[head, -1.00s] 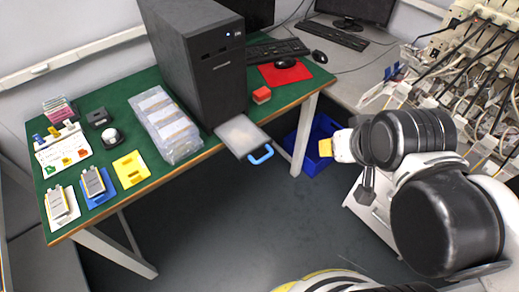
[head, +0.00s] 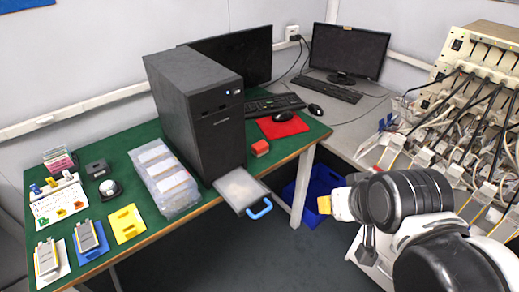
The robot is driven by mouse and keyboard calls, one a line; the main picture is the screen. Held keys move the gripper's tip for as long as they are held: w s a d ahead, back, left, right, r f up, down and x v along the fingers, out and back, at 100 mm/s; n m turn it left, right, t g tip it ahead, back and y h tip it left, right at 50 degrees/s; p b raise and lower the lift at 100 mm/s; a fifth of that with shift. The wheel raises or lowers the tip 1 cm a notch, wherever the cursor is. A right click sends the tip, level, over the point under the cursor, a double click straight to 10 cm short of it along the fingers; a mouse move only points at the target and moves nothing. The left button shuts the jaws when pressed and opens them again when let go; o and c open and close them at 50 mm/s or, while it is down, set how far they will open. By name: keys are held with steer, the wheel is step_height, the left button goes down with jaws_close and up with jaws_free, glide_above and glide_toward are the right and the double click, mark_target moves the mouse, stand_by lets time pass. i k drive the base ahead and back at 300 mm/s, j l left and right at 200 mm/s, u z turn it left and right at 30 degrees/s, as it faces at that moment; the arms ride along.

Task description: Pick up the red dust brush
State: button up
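A small red block-like thing (head: 260,148), which may be the red dust brush, sits on the green mat (head: 290,150) near the table's front edge, right of the black computer tower. Its bristles cannot be made out. My gripper (head: 328,204) is at the right, beyond the table's front edge and apart from the red thing. It points left and has yellow at its tip. Whether its fingers are open or shut cannot be told at this size.
A clear case with a blue handle (head: 261,209) juts over the table edge. The black tower (head: 203,115) stands behind it. A mouse lies on a red pad (head: 284,127). A blue bin (head: 322,184) is below. Cabled equipment (head: 470,110) fills the right.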

mark_target(258, 148)
steer(key=i+l+u, duration=0.2)
steer(key=u, duration=0.25)
steer(key=i+l+u, duration=0.25)
steer(key=u, duration=0.15)
steer(key=i+l+u, duration=0.2)
steer(key=l+u, duration=0.25)
steer(key=i+l+u, duration=0.15)
steer(key=l+u, duration=0.15)
steer(key=u, duration=0.15)
steer(key=l+u, duration=0.45)
steer(key=i+j, duration=0.05)
